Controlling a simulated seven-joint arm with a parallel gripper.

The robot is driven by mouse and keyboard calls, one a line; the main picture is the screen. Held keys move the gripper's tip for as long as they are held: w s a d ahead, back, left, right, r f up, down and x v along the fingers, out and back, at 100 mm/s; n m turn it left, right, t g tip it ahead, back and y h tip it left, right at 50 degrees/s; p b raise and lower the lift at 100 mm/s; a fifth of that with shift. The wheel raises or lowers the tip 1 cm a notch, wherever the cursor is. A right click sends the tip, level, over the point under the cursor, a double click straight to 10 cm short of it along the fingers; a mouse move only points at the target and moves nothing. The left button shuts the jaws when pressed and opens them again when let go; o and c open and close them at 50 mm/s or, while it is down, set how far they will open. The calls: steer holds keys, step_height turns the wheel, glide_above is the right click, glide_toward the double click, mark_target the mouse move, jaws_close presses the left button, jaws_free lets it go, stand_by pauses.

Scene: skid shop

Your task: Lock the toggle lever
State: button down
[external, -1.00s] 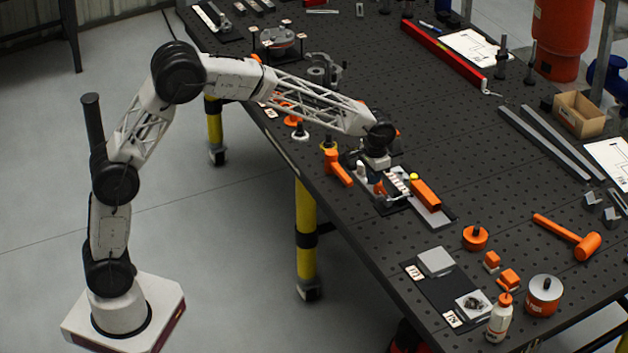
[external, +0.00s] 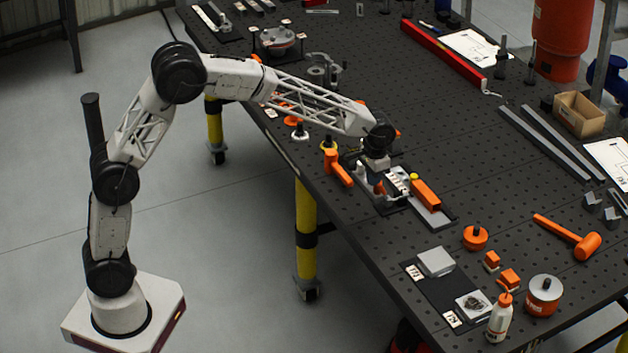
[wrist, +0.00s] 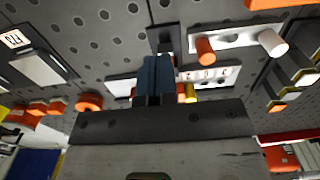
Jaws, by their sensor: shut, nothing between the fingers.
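The toggle fixture sits under my gripper near the table's front edge. The wrist view shows an orange peg (wrist: 205,50) and a white peg (wrist: 272,42) on a light strip, with the slotted block (wrist: 222,76) below. My gripper (wrist: 157,72) is shut and empty, pointing down beside these parts. I cannot tell whether it touches any. The fingers hide part of the fixture, and which part is the toggle lever is unclear.
A black mat (external: 425,290) with a grey block, an orange puck (external: 475,238) and an orange mallet (external: 572,238) lie to the right.

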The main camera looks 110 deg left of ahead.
steer(key=shift+f, duration=0.5)
